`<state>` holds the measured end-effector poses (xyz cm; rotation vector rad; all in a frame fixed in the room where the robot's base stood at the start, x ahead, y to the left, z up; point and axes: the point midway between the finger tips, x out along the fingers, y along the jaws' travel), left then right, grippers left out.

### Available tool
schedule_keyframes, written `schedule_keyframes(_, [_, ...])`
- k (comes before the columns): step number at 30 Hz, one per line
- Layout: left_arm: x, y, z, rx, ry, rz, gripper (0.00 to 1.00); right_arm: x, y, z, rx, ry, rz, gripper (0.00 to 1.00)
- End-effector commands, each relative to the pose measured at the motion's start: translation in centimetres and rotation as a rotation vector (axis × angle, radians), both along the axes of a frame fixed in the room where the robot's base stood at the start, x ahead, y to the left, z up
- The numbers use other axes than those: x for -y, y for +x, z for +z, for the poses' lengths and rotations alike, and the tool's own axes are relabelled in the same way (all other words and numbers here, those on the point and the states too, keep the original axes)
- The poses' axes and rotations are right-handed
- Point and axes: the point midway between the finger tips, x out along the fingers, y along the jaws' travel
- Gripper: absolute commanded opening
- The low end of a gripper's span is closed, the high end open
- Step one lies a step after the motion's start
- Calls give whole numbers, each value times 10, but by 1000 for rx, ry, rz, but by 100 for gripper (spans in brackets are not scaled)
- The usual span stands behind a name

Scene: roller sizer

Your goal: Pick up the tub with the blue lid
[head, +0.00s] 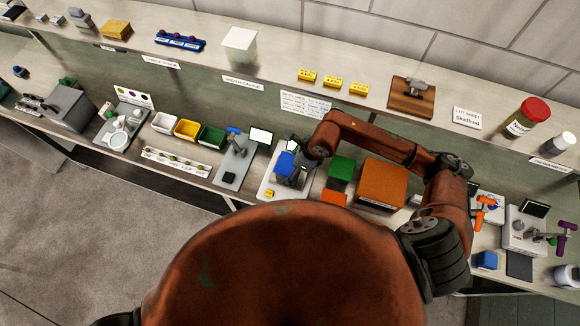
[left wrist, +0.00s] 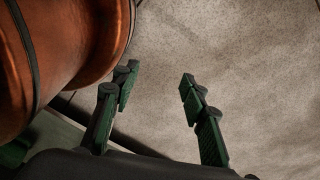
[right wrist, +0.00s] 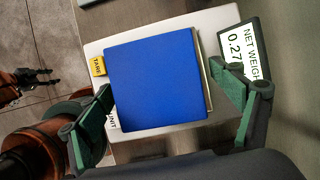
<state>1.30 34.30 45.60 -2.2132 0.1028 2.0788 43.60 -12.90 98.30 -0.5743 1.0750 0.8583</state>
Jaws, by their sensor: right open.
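The tub with the blue lid (head: 284,161) stands on the white scale (head: 267,187). In the right wrist view the square blue lid (right wrist: 157,78) fills the middle, with a thin pale edge showing along its right side. My right gripper (right wrist: 162,80) is open over the tub, one finger at the lid's left side and one at its right. I cannot tell whether either finger touches it. In the head view the right gripper (head: 293,174) partly covers the tub. My left gripper (left wrist: 158,75) is open and empty above the bare floor.
The scale's display (right wrist: 238,55) reads net weight 0.27, and a yellow tare label (right wrist: 97,66) is at its left. Right of the scale are a green box (head: 341,169) and a larger orange box (head: 382,183). A grey device (head: 234,162) stands left. A raised shelf (head: 280,85) runs behind.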

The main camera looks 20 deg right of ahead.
Motion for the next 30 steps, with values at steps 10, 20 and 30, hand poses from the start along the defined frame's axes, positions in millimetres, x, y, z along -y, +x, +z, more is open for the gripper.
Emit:
schedule_keyframes(10, [2, 65, 6, 77, -2, -16, 40, -3, 0, -11, 0, -1, 0, 86])
schedule_keyframes(20, [2, 23, 2, 25, -2, -5, 40, -2, 1, -11, 0, -1, -1, 64])
schedule_keyframes(30, [2, 27, 2, 30, -2, -7, 40, -3, 2, -10, 0, 0, -1, 40])
